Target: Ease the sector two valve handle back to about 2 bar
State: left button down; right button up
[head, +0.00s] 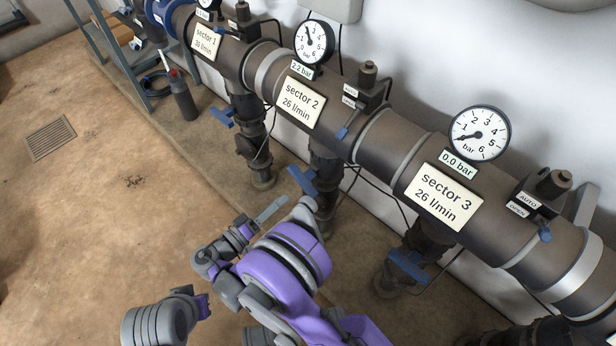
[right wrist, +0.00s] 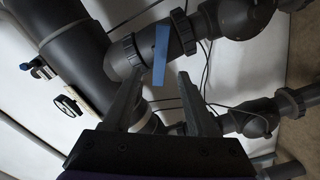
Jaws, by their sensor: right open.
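The sector two valve handle (head: 302,181) is a blue lever on the dark vertical pipe below the "sector 2" plate (head: 301,102). The sector two gauge (head: 314,42) has a readout of 2.2 bar (head: 301,68). My right gripper (head: 272,212) is just below and left of the handle in the head view. In the right wrist view, my right gripper (right wrist: 160,80) is open, and the blue handle (right wrist: 161,55) shows between and beyond its fingers. Contact cannot be told. My left gripper does not show.
The sector 3 blue handle (head: 408,267) is to the right, below a gauge (head: 480,133) reading 0.0 bar. Another blue handle (head: 221,117) sits under sector 1. A dark bottle (head: 182,96) stands by the shelf. The brown floor at left is mostly clear.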

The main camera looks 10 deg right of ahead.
aim_at(300, 184)
jog(key=b+x, duration=0.1)
jog(key=x, duration=0.9)
jog(key=shift+w+d, duration=0.15)
jog(key=shift+w, duration=0.05)
grip_shut()
